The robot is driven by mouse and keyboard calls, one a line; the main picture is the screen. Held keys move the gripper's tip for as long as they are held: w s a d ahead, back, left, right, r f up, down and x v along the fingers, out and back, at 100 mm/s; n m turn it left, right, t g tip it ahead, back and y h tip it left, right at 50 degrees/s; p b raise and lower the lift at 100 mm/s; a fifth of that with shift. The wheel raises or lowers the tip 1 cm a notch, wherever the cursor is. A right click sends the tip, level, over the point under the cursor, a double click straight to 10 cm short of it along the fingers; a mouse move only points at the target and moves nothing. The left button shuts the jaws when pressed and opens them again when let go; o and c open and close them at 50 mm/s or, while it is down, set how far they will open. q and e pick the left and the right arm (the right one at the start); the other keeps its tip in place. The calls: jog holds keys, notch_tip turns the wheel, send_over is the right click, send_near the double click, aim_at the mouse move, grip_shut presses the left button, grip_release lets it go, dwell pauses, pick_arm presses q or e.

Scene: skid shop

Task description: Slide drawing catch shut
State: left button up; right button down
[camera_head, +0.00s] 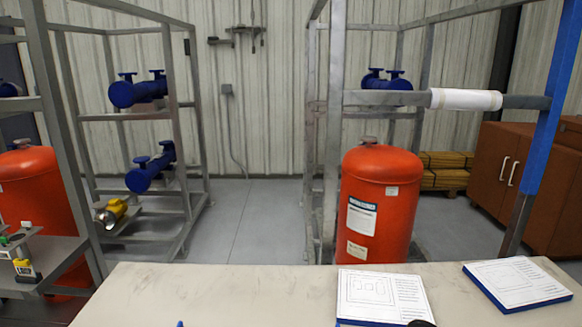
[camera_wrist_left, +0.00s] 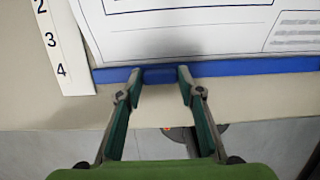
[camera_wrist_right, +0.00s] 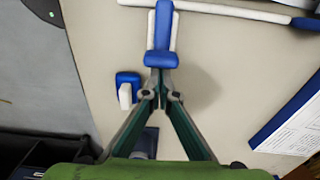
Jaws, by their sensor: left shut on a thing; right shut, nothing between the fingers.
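In the left wrist view, a white drawing sheet (camera_wrist_left: 190,35) lies on a board with a blue near edge (camera_wrist_left: 255,66). My left gripper (camera_wrist_left: 162,76) is shut on a blue block (camera_wrist_left: 158,76) at that edge, one finger on each side. In the right wrist view, a blue piece with a white strip (camera_wrist_right: 161,28) lies on the beige tabletop. My right gripper (camera_wrist_right: 161,88) is shut and empty, its tips close to the blue piece's lower end; I cannot tell if they touch. I cannot tell which blue piece is the catch. The head view does not clearly show either gripper.
A small blue and white block (camera_wrist_right: 127,88) sits left of my right fingers. A white rod (camera_wrist_right: 225,10) lies beyond. The beige table (camera_head: 225,290) carries two drawing boards, one left (camera_head: 385,295) and one right (camera_head: 517,282). A numbered strip (camera_wrist_left: 55,45) lies beside the sheet.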

pick_arm(q)
jog(key=shift+s+f, duration=0.15)
jog(key=shift+s, duration=0.1)
pick_arm(e)
jog(key=shift+a, duration=2.55)
notch_tip(320, 180, up, 9)
dwell(0.5)
pick_arm(q)
jog(key=shift+w, duration=0.35)
dwell(0.4)
jog(key=o, duration=0.9)
jog(key=shift+o, duration=0.5)
jog(key=shift+w, duration=0.1)
jog(key=shift+r, duration=4.15)
